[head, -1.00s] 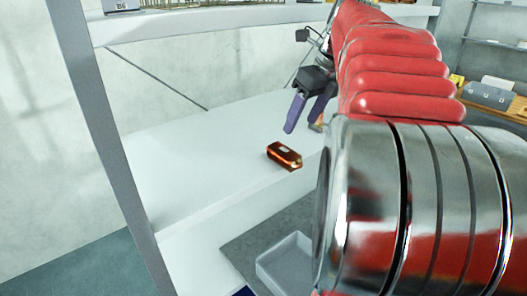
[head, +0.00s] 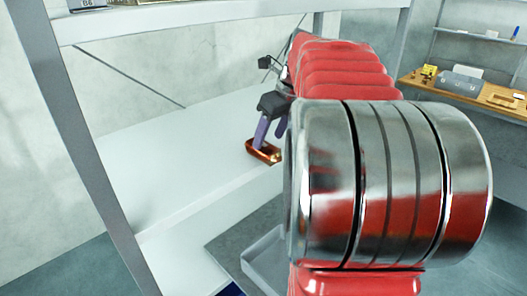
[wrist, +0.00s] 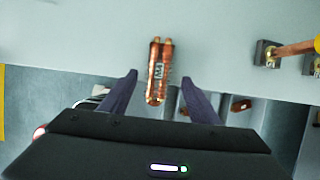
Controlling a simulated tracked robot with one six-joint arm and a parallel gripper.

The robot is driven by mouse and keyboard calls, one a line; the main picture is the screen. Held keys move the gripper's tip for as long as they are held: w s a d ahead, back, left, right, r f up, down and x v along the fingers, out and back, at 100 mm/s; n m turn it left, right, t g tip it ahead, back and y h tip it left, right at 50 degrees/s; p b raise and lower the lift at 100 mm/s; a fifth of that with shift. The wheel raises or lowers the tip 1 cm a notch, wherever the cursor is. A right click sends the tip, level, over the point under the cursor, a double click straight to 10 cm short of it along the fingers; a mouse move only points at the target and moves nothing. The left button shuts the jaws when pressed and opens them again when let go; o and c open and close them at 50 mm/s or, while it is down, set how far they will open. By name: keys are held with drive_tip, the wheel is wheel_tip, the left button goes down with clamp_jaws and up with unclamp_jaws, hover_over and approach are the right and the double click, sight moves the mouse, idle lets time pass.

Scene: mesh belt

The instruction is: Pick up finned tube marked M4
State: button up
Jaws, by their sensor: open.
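The finned tube marked M4 (wrist: 159,72) is a copper-coloured piece with a pale label, lying near the front edge of the white shelf. In the head view the finned tube (head: 262,153) is partly hidden behind a finger. My gripper (wrist: 158,83) is open, with its purple fingers on either side of the tube's near end in the wrist view. In the head view my gripper (head: 268,138) is right over the tube. Contact between fingers and tube cannot be told.
The white shelf (head: 170,160) is clear to the left of the tube. An upright post (head: 85,150) stands at the shelf's left end. In the wrist view, grey blocks with orange pieces (wrist: 268,53) lie to the right. A grey tray (head: 262,255) is below.

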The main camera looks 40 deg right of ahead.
sight(264, 145)
drive_tip(key=shift+w+f, duration=0.15)
drive_tip(key=shift+f, duration=0.1)
drive_tip(key=shift+x, duration=2.4)
drive_tip(key=shift+w+a, duration=0.15)
drive_tip(key=shift+w, duration=0.05)
drive_tip(key=shift+c, duration=0.7)
drive_tip(key=c, duration=1.2)
drive_tip(key=shift+c, duration=0.2)
wheel_tip(264, 145, up, 10)
drive_tip(key=shift+r, duration=0.1)
